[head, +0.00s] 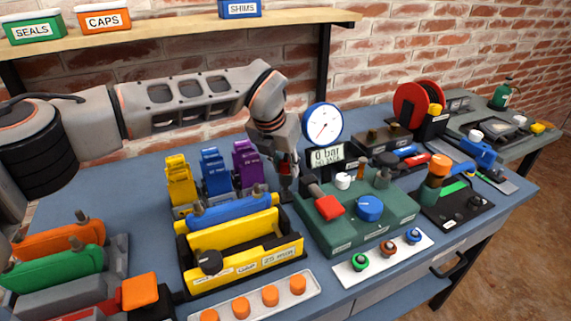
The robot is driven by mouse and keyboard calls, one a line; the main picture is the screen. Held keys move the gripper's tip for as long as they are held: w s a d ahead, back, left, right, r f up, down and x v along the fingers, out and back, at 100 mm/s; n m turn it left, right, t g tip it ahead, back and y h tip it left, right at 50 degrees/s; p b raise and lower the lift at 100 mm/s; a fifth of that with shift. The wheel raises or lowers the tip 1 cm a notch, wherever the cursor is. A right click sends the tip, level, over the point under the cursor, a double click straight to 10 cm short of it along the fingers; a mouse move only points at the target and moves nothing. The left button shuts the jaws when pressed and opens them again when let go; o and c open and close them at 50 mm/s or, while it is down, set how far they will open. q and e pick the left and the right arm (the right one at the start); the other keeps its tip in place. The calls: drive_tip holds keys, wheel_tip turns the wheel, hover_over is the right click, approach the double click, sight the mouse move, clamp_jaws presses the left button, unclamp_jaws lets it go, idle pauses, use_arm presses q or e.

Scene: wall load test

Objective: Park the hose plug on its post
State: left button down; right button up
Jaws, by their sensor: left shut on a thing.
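My left gripper (287,170) reaches down from above, behind the left edge of the green test box (345,232). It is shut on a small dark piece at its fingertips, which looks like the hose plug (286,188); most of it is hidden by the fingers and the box. A red lever (329,208) and a blue knob (369,208) are on the box, right of the gripper. I cannot make out which peg is the plug's post. My right gripper is not in view.
A round gauge (322,124) stands above a display (326,155) reading 0 bar, close right of the gripper. Yellow, blue and purple clamps (246,165) stand left. A yellow-black tray (245,266) is in front. A red hose reel (416,105) is behind right.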

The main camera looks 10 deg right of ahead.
sight(286, 162)
use_arm(q)
drive_tip(key=shift+f, duration=0.25)
drive_tip(key=shift+f, duration=0.35)
drive_tip(key=shift+f, duration=0.35)
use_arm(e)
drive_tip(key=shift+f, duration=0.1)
use_arm(q)
drive_tip(key=c, duration=1.3)
unclamp_jaws()
drive_tip(key=shift+r+p, duration=1.55)
drive_tip(key=shift+r, duration=2.5)
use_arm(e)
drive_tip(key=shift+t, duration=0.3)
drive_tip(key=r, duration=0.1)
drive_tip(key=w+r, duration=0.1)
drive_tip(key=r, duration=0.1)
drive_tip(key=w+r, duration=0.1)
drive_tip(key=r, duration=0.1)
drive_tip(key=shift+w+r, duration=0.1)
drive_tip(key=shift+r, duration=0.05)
